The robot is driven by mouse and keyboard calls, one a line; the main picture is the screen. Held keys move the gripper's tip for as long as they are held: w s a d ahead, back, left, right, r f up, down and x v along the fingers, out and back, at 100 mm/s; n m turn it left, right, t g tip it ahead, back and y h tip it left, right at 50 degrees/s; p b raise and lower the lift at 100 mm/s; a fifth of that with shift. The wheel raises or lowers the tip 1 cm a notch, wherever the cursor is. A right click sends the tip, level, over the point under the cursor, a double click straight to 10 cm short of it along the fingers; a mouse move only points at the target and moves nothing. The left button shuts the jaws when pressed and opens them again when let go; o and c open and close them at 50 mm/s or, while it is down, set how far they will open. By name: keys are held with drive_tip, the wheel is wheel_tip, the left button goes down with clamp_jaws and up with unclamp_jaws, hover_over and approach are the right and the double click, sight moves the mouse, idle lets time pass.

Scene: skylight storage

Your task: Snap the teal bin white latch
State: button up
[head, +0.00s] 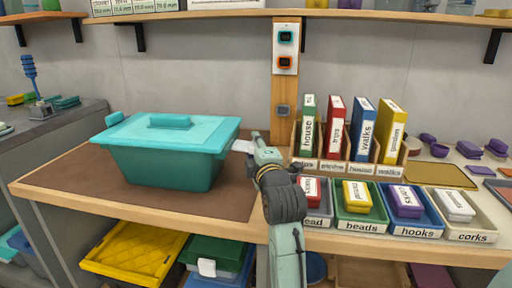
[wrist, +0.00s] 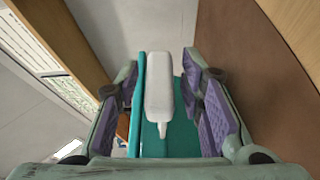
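The teal bin (head: 165,160) stands on the brown mat with its lighter teal lid (head: 135,131) on top. The white latch (head: 243,146) sticks out from the bin's right end and is partly hidden by my gripper (head: 256,149). In the wrist view the white latch (wrist: 159,88) appears as a pale rounded bar in front of the teal bin wall (wrist: 180,142). My gripper (wrist: 163,105) is open, with one purple-padded finger on each side of the latch. A gap shows beside the right finger; contact at the left is unclear.
A wooden post (head: 285,100) with a switch plate rises behind my gripper. Right of it stand a box of coloured binders (head: 348,165) and labelled small bins (head: 375,222). The brown mat (head: 60,187) is bare left of the bin. A shelf (head: 200,15) runs above.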

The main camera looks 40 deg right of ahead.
clamp_jaws()
idle(0.6)
